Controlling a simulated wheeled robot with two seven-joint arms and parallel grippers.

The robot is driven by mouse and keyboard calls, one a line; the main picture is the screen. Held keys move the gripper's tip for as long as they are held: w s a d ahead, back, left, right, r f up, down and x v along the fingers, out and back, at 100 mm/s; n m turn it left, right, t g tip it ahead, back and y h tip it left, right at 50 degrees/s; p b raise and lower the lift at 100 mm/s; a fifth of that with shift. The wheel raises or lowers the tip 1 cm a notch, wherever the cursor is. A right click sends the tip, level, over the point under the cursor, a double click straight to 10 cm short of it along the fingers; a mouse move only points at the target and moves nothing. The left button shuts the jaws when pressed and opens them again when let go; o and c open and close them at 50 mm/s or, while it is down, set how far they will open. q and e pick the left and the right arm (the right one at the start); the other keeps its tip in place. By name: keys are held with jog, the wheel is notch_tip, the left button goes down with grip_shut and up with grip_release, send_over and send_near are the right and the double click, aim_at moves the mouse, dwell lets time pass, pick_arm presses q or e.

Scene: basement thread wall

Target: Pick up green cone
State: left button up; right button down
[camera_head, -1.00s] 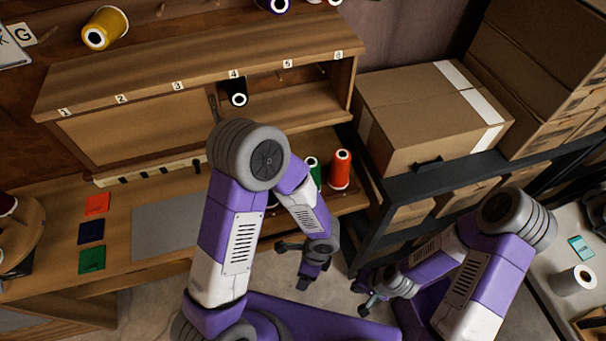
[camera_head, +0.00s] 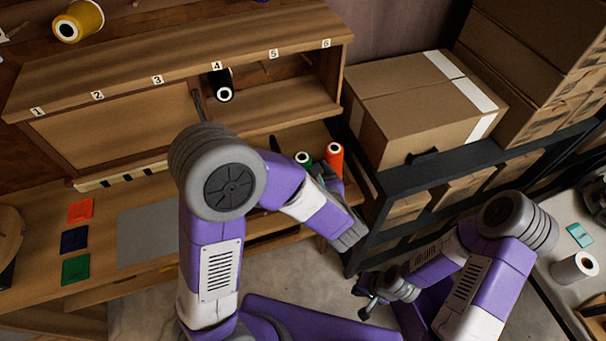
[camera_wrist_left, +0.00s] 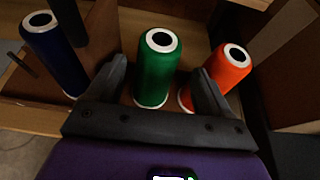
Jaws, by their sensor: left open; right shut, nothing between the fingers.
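The green cone (camera_wrist_left: 155,72) stands upright on the lower shelf, between my left gripper's fingers in the left wrist view. My left gripper (camera_wrist_left: 160,85) is open, with one finger on each side of the cone; I cannot tell whether either touches it. In the head view only the top of the green cone (camera_head: 303,158) shows, the rest hidden behind my left arm and gripper (camera_head: 322,174). My right gripper (camera_head: 366,299) is shut and empty, low near the floor.
An orange cone (camera_wrist_left: 226,68) stands close to the right finger, and a dark blue cone (camera_wrist_left: 55,55) stands left. A black cone (camera_head: 221,86) sits in the upper shelf. A cardboard box (camera_head: 420,105) on a dark rack stands to the right.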

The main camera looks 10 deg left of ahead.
pick_arm(q)
jog(key=b+x, duration=0.1)
jog(key=x, duration=0.5)
jog(key=shift+s+a+r, duration=0.1)
jog(key=shift+s+a, duration=0.05)
jog(key=shift+a, duration=0.05)
jog(key=shift+w+a+b, duration=0.1)
jog(key=shift+w+b, duration=0.15)
jog(key=shift+b, duration=0.05)
jog(key=shift+c, duration=0.2)
jog(key=c, duration=1.1)
notch_tip(320, 180, up, 18)
jog(key=p, duration=0.6)
jog(key=shift+p, duration=0.3)
